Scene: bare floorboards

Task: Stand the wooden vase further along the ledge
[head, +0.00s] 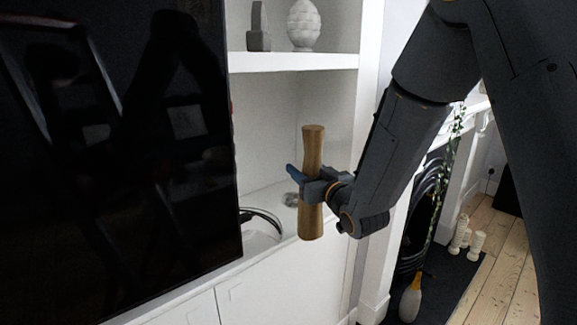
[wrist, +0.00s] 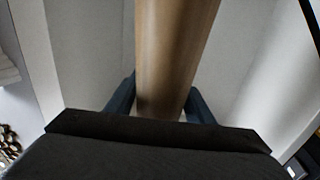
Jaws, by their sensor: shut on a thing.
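The wooden vase (head: 312,148) is a tall brown cylinder, slightly narrowed at its middle. In the head view it stands nearly upright in front of the white ledge (head: 277,200). My gripper (head: 305,184) is shut around the middle of the vase, with a blue finger showing at its left. In the wrist view the vase (wrist: 173,50) rises between the two blue fingers of my gripper (wrist: 160,105). The vase's lower end overlaps the cabinet front in the head view; I cannot see it resting on anything.
A large black screen (head: 115,150) stands at the left. A grey ornament (head: 304,25) sits on the upper shelf (head: 290,62). A dark cable (head: 262,215) and a small grey object (head: 291,199) lie on the ledge. A fireplace (head: 428,205) is at the right.

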